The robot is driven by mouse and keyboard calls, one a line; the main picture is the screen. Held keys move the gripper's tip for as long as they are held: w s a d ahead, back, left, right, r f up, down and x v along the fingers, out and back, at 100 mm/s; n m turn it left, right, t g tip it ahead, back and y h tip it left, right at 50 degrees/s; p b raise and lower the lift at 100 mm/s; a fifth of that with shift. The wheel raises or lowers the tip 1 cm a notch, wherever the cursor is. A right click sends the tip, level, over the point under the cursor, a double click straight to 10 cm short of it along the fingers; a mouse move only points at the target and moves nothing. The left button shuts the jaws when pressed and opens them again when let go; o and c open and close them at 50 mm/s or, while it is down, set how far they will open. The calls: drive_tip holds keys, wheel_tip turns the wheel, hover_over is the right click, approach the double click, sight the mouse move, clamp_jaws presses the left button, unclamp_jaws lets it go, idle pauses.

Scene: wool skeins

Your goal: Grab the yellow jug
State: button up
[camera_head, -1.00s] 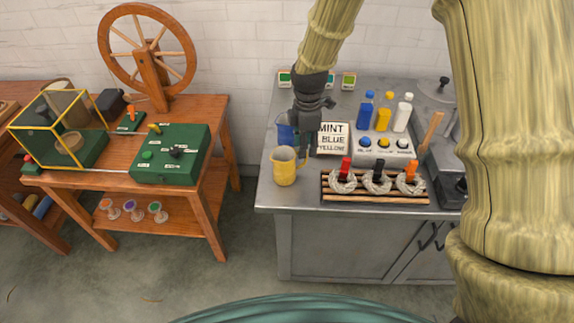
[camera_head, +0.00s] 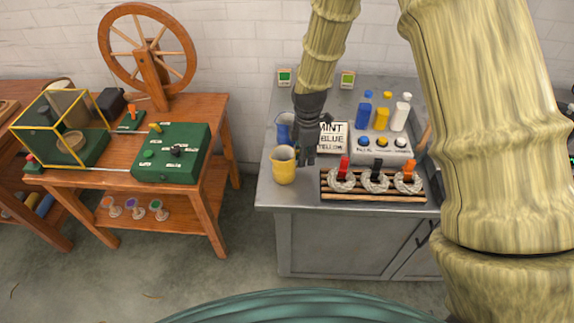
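The yellow jug (camera_head: 284,168) stands upright near the front left corner of the grey metal counter (camera_head: 265,196). Its open top faces up and its handle is on the right side, partly hidden by my gripper. My gripper (camera_head: 304,160) points down, just right of the jug at the handle. The dark fingers overlap the handle area in the picture; I cannot tell whether they touch it or how far apart they are. A blue jug (camera_head: 284,128) stands behind the yellow one, partly hidden by my gripper.
A sign reading mint, blue, yellow (camera_head: 333,140) stands right of my gripper. A wooden rack (camera_head: 372,197) with several wool skeins lies to the right. Blue, yellow and white bottles (camera_head: 382,118) stand behind. A wooden table (camera_head: 190,185) with a green box is left, across a gap.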

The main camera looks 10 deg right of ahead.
clamp_jaws()
drive_tip(key=shift+r, duration=0.1)
drive_tip(key=shift+r+b, duration=0.65)
drive_tip(key=shift+r, duration=0.85)
drive_tip(key=s+r+b, duration=0.1)
drive_tip(key=s+b, duration=0.2)
drive_tip(key=s, duration=1.2)
drive_tip(key=shift+s+r, duration=0.4)
drive_tip(key=shift+s+d, duration=0.1)
idle(1.1)
